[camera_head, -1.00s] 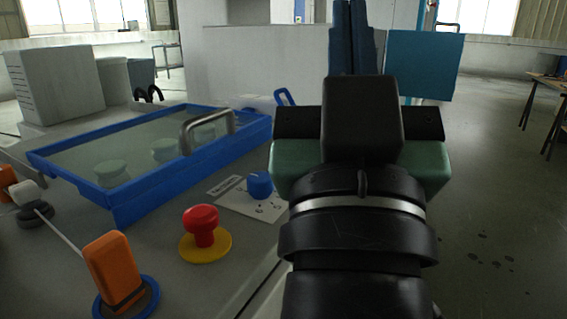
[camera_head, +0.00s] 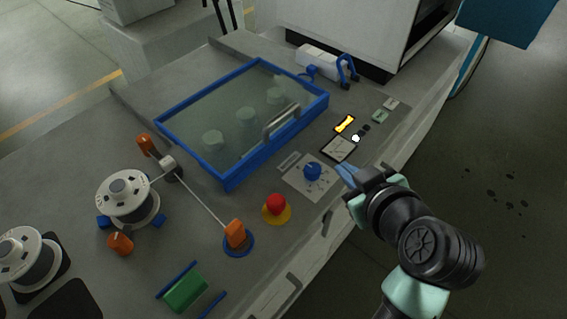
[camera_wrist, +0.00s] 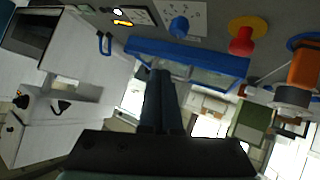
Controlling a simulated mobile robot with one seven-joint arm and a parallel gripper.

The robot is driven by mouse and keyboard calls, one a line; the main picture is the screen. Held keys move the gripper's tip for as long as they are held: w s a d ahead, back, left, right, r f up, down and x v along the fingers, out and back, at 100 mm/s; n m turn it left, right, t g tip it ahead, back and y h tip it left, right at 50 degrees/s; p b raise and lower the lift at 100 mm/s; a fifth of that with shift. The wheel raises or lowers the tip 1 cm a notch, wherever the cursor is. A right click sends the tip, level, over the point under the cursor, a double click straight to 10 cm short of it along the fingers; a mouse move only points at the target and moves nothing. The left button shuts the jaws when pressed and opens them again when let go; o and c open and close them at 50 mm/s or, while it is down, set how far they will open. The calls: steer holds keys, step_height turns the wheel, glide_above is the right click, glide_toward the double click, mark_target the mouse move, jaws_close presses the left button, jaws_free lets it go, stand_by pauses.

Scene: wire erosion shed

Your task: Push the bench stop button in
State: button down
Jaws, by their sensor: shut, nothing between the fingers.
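The stop button is a red mushroom head (camera_head: 276,203) on a yellow round base at the bench's front edge. It also shows at the upper right in the wrist view (camera_wrist: 241,40). My gripper (camera_head: 345,172) is shut and empty, its blue fingers together. In the head view it is to the right of and beyond the red button, near the blue knob, and touches neither as far as I can see. In the wrist view the shut fingers (camera_wrist: 161,82) point toward the blue-framed tray, with the button off to the right.
A blue knob (camera_head: 312,171) on a pale plate sits beyond the button. A blue-framed glass lid (camera_head: 225,182) with a metal handle lies behind. An orange block (camera_head: 235,234) on a blue ring stands left of the button. White spools (camera_head: 127,197) sit further left.

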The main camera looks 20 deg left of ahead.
steer(key=s+a+r+n+g+y+p, duration=0.2)
steer(key=s+g+p, duration=0.3)
steer(key=s+p, duration=0.3)
steer(key=shift+s+a+r+n+y+p, duration=0.15)
steer(key=shift+s+r+n+y+p, duration=0.2)
steer(key=shift+n+p, duration=0.4)
steer(key=p, duration=0.3)
glide_above(271, 198)
steer(key=s+d, duration=0.2)
steer(key=d, duration=0.1)
step_height(271, 198, down, 6)
steer(key=f, duration=0.3)
steer(key=shift+w+d+f, duration=0.1)
steer(key=shift+w+f, duration=0.05)
steer(key=shift+w, duration=0.1)
steer(key=shift+f, duration=0.5)
